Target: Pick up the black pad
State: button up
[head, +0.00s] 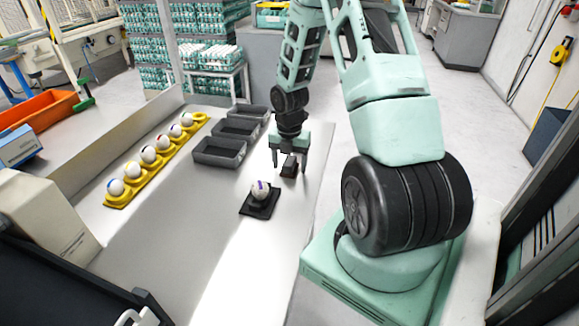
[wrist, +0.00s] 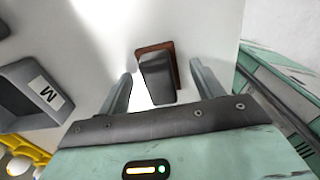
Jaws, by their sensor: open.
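A small black pad (head: 289,168) lies on the light table, below and between the fingers of my gripper (head: 290,171). In the wrist view the black pad (wrist: 157,80) has a dark block top and a reddish-brown base showing at its far and right edges. My gripper (wrist: 161,74) is open, with one finger to each side of the pad. I see clear gaps between the pad and both fingers there. The pad's near end comes close to the gripper body in that view.
A black square stand (head: 262,211) holds a white ball-like egg with a purple mark (head: 260,190), in front and left of the gripper. Several grey bins (head: 219,158) and a yellow tray (head: 116,202) of marked eggs stand further left. The table's right edge is close.

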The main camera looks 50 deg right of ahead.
aim_at(290, 160)
jog(key=c, duration=1.1)
notch_tip(290, 160, up, 9)
jog(key=shift+f, duration=0.15)
jog(key=shift+r, duration=0.7)
jog(key=shift+o, duration=0.6)
